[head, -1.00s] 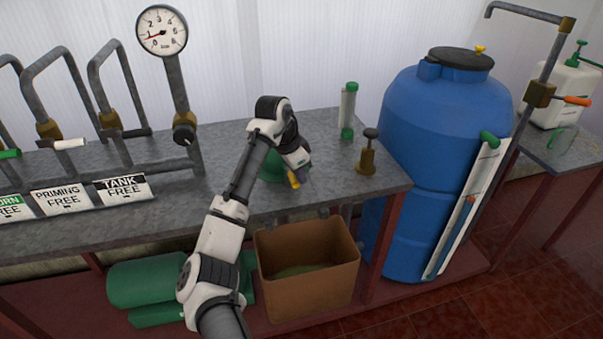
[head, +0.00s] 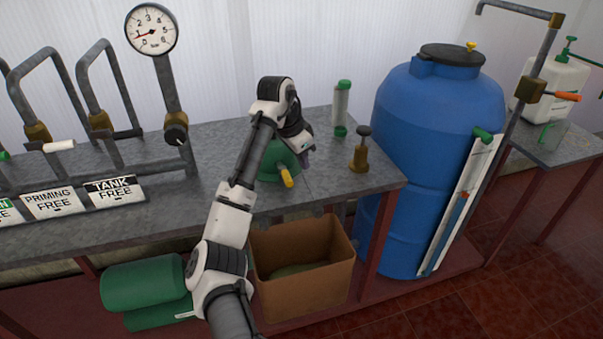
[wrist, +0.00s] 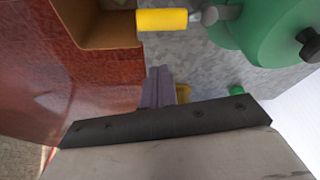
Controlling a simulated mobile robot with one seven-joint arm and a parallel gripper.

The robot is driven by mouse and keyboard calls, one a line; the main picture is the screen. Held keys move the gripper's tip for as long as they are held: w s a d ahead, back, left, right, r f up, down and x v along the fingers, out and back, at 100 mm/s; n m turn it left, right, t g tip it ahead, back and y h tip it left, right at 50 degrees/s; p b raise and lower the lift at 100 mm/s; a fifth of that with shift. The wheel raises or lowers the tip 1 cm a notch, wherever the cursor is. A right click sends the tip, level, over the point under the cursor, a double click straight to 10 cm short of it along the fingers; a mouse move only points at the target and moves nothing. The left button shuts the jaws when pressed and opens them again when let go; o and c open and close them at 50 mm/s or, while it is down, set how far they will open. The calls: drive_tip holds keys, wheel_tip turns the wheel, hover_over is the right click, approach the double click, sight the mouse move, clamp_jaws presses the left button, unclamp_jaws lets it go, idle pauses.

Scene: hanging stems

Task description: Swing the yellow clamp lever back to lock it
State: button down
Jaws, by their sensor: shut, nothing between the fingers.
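The yellow clamp lever (head: 287,178) sticks out from the front of the green rounded housing (head: 272,165) on the bench, toward the bench's front edge. In the wrist view the yellow lever (wrist: 162,20) lies across the top, joined by a metal stub to the green housing (wrist: 262,32). My gripper (head: 307,148) is just right of the housing, beyond the lever. In the wrist view my gripper's fingers (wrist: 158,74) are together and empty, with a gap between them and the lever. My arm hides part of the housing in the head view.
A brass fitting with a dark knob (head: 359,152) and a clear green-capped cylinder (head: 341,105) stand right of my gripper. Grey pipes and a gauge (head: 152,29) are at left. A brown open box (head: 303,275) sits below the bench edge. A blue tank (head: 430,125) is at right.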

drive_tip(key=v, duration=0.5)
drive_tip(key=shift+w+r, duration=0.1)
drive_tip(key=shift+r, duration=0.05)
